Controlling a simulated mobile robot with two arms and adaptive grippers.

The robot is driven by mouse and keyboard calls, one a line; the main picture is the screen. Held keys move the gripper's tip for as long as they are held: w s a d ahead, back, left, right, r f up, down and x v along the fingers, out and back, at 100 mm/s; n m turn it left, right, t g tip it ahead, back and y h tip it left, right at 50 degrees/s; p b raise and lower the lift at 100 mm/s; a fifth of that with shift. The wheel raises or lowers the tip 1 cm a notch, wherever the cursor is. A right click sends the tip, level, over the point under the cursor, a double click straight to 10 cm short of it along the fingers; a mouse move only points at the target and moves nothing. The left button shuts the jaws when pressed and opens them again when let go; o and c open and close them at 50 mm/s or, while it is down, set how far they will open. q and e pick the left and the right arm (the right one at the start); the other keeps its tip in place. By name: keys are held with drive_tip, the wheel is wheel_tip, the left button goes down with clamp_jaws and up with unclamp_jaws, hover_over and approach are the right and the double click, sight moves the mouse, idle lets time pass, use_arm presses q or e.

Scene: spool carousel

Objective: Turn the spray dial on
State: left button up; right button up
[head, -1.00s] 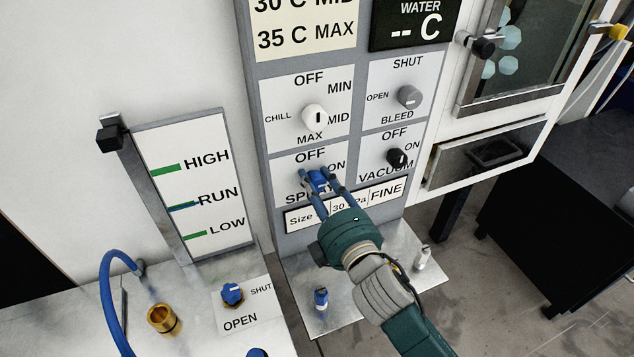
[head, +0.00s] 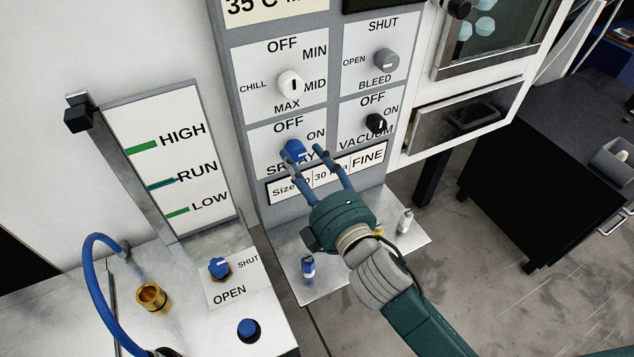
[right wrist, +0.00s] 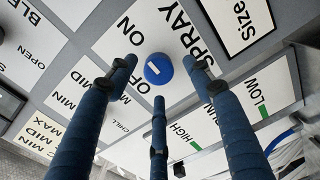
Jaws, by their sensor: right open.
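The spray dial (head: 293,151) is a blue round knob with a white mark, on the light SPRAY panel with OFF and ON labels. In the right wrist view the dial (right wrist: 158,70) shows between my finger ends, its white mark facing the camera. I cannot tell exactly which label the mark points to. My right gripper (head: 301,156) is open, with its fingers spread in front of the dial. The fingers look apart from the dial in the wrist view, and nothing is held. My left gripper is not in view.
A white chill knob (head: 290,84) is above the spray dial. The grey bleed knob (head: 386,60) and black vacuum knob (head: 376,122) are to the right. A metal shelf (head: 345,285) with small valves lies below. A level gauge (head: 165,160) stands at the left.

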drive_tip(key=v, duration=0.8)
drive_tip(key=shift+s, duration=0.15)
